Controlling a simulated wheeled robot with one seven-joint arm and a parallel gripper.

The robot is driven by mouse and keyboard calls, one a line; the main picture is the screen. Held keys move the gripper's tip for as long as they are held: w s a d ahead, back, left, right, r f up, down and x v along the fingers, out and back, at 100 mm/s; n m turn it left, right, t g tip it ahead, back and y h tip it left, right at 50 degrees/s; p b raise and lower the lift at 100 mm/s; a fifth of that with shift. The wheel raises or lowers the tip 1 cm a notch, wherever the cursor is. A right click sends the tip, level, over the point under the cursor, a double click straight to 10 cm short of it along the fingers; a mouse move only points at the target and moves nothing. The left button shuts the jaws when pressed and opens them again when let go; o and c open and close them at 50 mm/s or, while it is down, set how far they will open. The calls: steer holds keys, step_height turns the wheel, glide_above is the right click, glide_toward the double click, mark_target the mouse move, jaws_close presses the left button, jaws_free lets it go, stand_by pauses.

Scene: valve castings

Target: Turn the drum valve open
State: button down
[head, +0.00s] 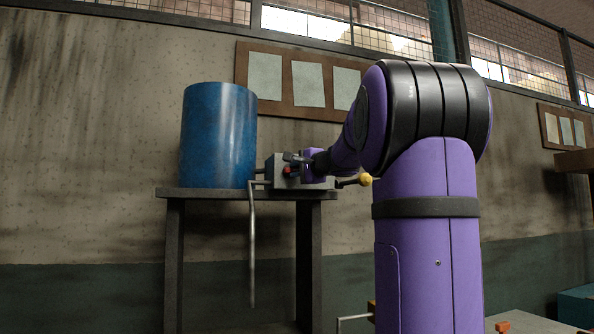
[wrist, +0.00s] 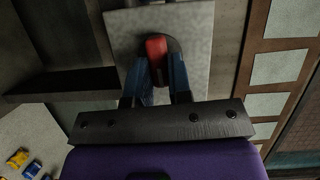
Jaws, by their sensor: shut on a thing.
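A blue drum (head: 218,136) stands upright on a dark stand. To its right on the same stand is a grey box (head: 286,183), and a bent metal pipe (head: 252,245) hangs down in front of the stand's edge. A small red handle (head: 288,171) shows at the box's front. My gripper (head: 297,160) is at the box, partly hidden by my own arm. In the wrist view its two blue fingers (wrist: 158,66) are shut on the red handle (wrist: 156,46), in front of a grey plate face (wrist: 194,50). How far the handle is turned cannot be told.
A lever with a yellow knob (head: 365,179) sticks out right of the box, close to my arm. The stand (head: 174,194) has a dark top and legs. A board with pale sheets (head: 308,84) hangs on the wall behind. A blue bin (head: 576,305) is at lower right.

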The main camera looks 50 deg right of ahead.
steer(key=shift+f+m, duration=0.15)
steer(key=shift+m, duration=0.35)
steer(key=c, duration=1)
jaws_free()
steer(key=shift+c, duration=0.2)
steer(key=shift+s, duration=0.1)
steer(key=s+a, duration=0.1)
steer(key=s, duration=0.9)
steer(key=shift+s+a, duration=0.25)
steer(key=shift+a, duration=0.1)
